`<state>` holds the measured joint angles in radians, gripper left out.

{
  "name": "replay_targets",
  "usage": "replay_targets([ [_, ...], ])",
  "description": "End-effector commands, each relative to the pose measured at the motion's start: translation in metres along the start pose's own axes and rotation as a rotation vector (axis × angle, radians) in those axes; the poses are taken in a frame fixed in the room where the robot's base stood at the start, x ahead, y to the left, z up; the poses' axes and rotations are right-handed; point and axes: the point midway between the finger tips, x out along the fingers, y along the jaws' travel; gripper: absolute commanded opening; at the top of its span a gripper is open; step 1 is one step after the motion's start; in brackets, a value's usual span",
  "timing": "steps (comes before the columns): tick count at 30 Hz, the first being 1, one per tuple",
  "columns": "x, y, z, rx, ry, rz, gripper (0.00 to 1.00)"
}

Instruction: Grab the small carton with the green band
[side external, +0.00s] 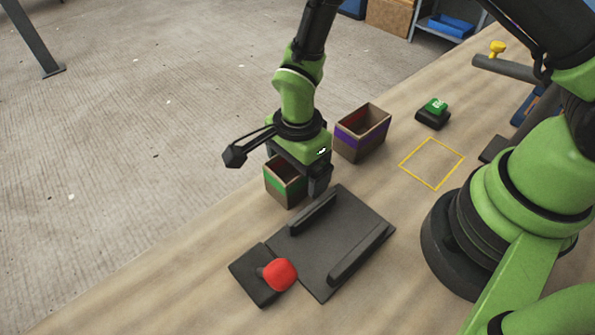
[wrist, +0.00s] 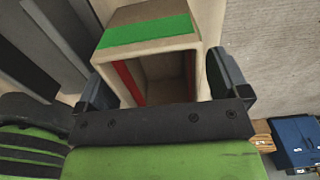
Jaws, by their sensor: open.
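The small carton with the green band (side external: 282,188) stands open-topped on the wooden table, under my gripper in the side view. In the wrist view the carton (wrist: 149,30) shows its green band and its open hollow with red inside. My gripper (side external: 303,185) is low over the carton, its near finger along the carton's right side. In the wrist view the two fingers of my gripper (wrist: 160,85) are apart, one on each side of the carton. Whether they touch its walls I cannot tell. The far finger is hidden in the side view.
A larger carton with a purple band (side external: 362,133) stands close behind to the right. A dark fixture with rails (side external: 332,250) lies just in front, with a red knob (side external: 280,274) beside it. A yellow square outline (side external: 432,163) and a green button (side external: 435,107) are at right.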

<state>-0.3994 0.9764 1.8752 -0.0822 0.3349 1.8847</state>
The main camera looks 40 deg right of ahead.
Motion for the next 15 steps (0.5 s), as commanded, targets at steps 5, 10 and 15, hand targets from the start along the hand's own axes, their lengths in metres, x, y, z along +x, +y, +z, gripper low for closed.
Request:
replay_targets([
  [5, -0.0005, -0.0001, 0.0001, 0.0, 0.0, -0.001, 0.8],
  [10, -0.0006, -0.0002, 0.0001, -0.001, 0.0, -0.001, 0.41],
  [15, -0.0007, -0.0002, 0.0001, -0.001, 0.0, -0.001, 0.41],
])
